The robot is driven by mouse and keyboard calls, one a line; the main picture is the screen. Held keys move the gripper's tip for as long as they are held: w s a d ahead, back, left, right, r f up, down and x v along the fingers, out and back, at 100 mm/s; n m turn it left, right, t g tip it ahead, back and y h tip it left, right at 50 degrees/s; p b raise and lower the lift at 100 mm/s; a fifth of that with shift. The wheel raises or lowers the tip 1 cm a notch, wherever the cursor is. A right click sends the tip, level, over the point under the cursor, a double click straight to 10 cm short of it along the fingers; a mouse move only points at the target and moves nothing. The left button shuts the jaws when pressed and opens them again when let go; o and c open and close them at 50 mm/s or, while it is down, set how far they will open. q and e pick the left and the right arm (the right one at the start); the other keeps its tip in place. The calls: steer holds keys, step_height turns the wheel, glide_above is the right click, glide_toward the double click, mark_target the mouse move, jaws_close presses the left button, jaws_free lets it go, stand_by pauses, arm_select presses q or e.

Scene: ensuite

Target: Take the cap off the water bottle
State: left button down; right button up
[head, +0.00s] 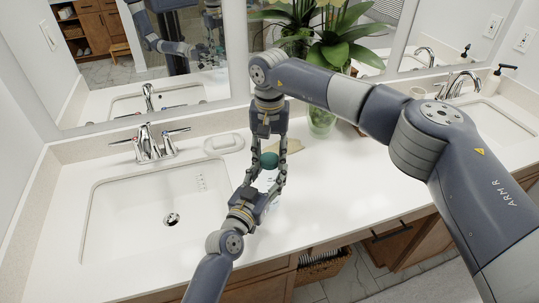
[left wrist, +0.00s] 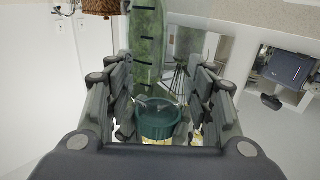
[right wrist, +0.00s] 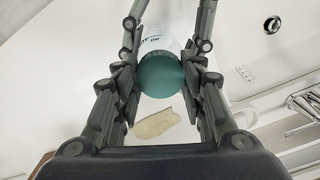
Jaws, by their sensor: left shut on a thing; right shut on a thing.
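The water bottle (head: 268,181) stands between my two grippers at the front of the counter, its clear body mostly hidden by the fingers. Its teal cap (head: 269,160) is on top. In the right wrist view, the cap (right wrist: 160,75) is seen on the bottle's white printed neck area (right wrist: 158,40). My left gripper (head: 267,174) comes from the front and is shut around the bottle's body. My right gripper (head: 269,155) comes from the back and is shut around the cap. In the left wrist view, the green cap (left wrist: 158,122) shows between the fingers.
A sink (head: 150,215) with a chrome faucet (head: 150,145) is on the left. A soap dish (head: 224,143) lies behind it. A glass vase with a plant (head: 322,118) stands near the mirror. A tan piece (right wrist: 156,124) lies on the counter beside the bottle. The counter right of it is clear.

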mark_target(269, 158)
steer(key=shift+r, duration=1)
steer(key=shift+r, duration=0.1)
steer(key=shift+r, duration=1.9)
arm_select(q)
steer(key=c, duration=0.6)
jaws_free()
steer(key=shift+c, duration=0.2)
